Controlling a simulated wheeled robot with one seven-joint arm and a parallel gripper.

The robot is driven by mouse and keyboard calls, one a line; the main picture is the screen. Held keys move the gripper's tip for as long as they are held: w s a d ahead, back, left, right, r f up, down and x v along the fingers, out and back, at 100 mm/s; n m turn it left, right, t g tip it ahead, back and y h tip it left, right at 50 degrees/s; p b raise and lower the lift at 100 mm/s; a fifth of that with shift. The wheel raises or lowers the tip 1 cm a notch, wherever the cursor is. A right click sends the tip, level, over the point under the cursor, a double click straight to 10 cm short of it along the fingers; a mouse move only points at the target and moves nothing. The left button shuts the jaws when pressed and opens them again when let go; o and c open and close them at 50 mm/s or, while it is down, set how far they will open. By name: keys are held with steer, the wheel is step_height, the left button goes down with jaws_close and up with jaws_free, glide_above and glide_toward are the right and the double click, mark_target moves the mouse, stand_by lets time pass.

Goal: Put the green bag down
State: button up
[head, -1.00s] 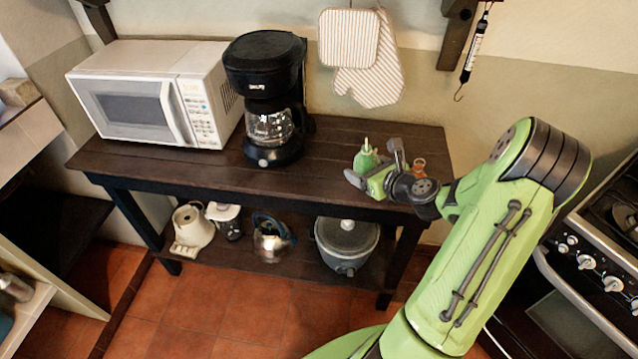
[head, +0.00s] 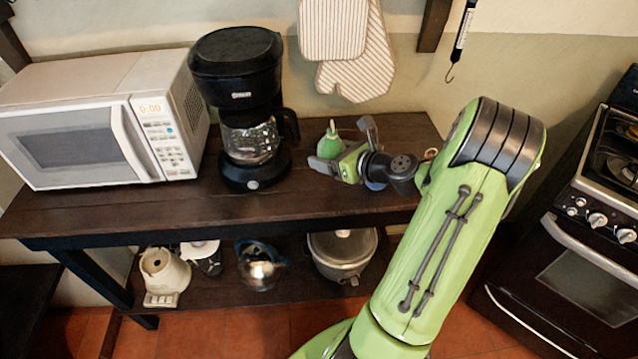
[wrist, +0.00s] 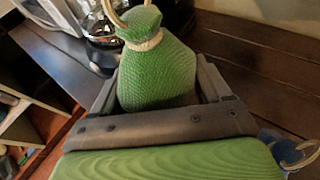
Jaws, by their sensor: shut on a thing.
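The green bag (head: 331,146) is a small tied pouch, upright, with a light cord at its neck and a ring on top. It also shows large in the wrist view (wrist: 158,72), between the dark fingers. My gripper (head: 340,152) is shut on the bag, above the right part of the dark wooden table (head: 270,200). The bag's base is hidden by the fingers, so I cannot tell whether it touches the tabletop.
A black coffee maker (head: 240,100) stands left of the bag, with a white microwave (head: 95,120) further left. Striped oven mitts (head: 350,60) hang behind. A stove (head: 585,210) is at the right. The tabletop in front of the coffee maker is clear.

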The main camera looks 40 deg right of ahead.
mark_target(331, 186)
step_height(331, 186, down, 8)
steer(key=b, duration=0.3)
steer(key=shift+s+d, duration=0.1)
steer(key=shift+s, duration=0.05)
steer(key=shift+f, duration=0.2)
steer(key=o, duration=1)
